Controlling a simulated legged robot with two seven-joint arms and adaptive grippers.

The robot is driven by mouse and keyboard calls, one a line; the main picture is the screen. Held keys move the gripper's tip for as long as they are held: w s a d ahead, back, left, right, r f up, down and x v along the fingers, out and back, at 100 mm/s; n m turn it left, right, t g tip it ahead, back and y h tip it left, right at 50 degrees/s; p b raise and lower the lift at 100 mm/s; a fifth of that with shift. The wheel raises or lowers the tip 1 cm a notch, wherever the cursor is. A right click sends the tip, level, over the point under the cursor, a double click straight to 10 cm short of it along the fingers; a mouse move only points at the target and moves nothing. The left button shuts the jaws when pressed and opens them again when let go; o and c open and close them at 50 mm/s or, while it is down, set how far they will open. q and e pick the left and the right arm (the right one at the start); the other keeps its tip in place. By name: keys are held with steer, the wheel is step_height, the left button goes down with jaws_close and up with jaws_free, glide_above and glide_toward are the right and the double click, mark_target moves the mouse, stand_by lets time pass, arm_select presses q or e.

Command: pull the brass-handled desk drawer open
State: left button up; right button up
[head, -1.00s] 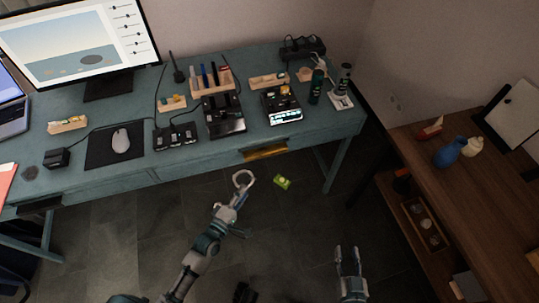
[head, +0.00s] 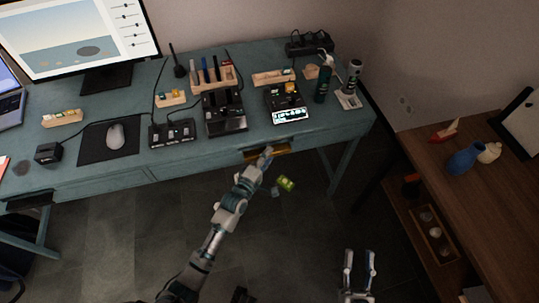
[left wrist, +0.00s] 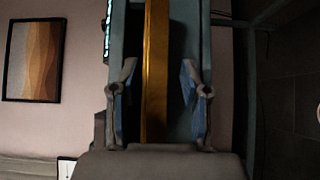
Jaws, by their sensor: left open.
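The brass handle (head: 283,149) is on the front edge of the teal desk (head: 215,150), on its right part. The drawer front looks flush with the desk. My left gripper (head: 266,154) is at the handle and covers part of it. In the left wrist view the brass handle (left wrist: 156,70) runs vertically between the two fingers of my open left gripper (left wrist: 158,80), with a gap on each side. My right gripper (head: 359,256) is open and empty, low in the head view, away from the desk.
Power supplies, a wooden pen rack (head: 214,76), bottles (head: 322,84), a mouse (head: 116,134) and a monitor (head: 75,35) stand on the desk. A green object (head: 286,183) is below the handle.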

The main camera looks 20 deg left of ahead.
arm_select(q)
steer(key=shift+w, duration=0.25)
steer(key=c, duration=0.8)
jaws_close()
steer(key=shift+s+d+f, duration=0.1)
steer(key=shift+s+d, duration=0.05)
